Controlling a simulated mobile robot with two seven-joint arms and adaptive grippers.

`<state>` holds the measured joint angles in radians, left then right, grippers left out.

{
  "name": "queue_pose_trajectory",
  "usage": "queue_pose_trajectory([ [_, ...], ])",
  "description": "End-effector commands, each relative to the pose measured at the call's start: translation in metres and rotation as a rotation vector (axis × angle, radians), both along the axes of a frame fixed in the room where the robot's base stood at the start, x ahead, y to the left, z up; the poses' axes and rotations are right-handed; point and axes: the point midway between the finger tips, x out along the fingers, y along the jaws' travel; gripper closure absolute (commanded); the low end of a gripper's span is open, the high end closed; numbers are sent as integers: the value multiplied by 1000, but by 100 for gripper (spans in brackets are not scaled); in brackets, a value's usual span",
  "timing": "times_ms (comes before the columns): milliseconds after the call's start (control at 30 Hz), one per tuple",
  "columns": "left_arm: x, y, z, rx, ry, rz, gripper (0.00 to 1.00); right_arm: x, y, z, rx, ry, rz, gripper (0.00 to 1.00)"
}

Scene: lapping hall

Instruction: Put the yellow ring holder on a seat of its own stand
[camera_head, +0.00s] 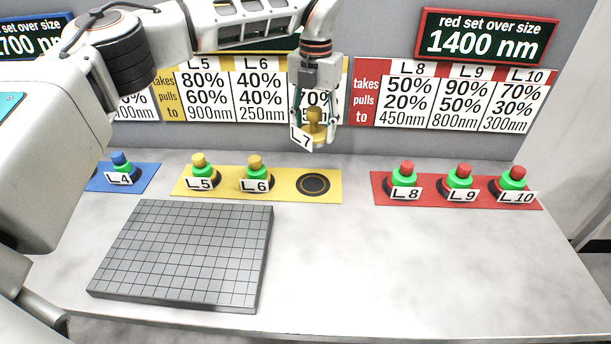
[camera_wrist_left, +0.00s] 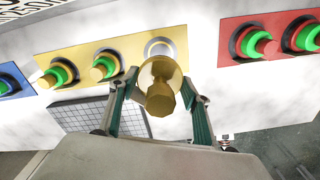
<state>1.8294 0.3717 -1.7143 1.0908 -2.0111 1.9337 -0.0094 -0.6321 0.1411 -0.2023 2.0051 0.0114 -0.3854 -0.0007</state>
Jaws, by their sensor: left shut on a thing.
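The yellow ring holder, labelled L7 (camera_head: 313,124), is in the grip of my left gripper (camera_head: 314,112). My left gripper is shut on its knob and holds it in the air above the back of the bench. The holder also shows in the left wrist view (camera_wrist_left: 160,85). Its yellow stand (camera_head: 289,178) lies below, with holders L5 (camera_head: 200,170) and L6 (camera_head: 256,172) on two seats. The right seat (camera_head: 313,184) is a bare dark ring, and in the wrist view the seat (camera_wrist_left: 159,48) shows just beyond the held holder. My right gripper is not seen.
A blue stand (camera_head: 143,184) with holder L4 (camera_head: 121,166) is at left. A red stand (camera_head: 382,198) carries L8 (camera_head: 405,179), L9 (camera_head: 461,180) and L10 (camera_head: 513,182). A grey gridded plate (camera_head: 182,250) lies in front. The bench's front right is clear.

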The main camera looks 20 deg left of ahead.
Motion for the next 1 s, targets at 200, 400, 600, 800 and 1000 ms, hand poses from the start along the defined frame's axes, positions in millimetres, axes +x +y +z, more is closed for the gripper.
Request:
queue_pose_trajectory([
  [200, -1, -1, -57, -2, 5, -1, 89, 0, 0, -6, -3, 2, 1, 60],
  [400, 0, -1, -91, -2, 1, -1, 89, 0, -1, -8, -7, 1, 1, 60],
  [600, 0, -1, -102, -2, -1, -2, 89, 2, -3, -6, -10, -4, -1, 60],
  [800, 0, 0, -129, -1, 2, -2, 89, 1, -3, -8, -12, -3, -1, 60],
  [1000, 0, -1, -144, -2, -1, -1, 89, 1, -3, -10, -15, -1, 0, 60],
])
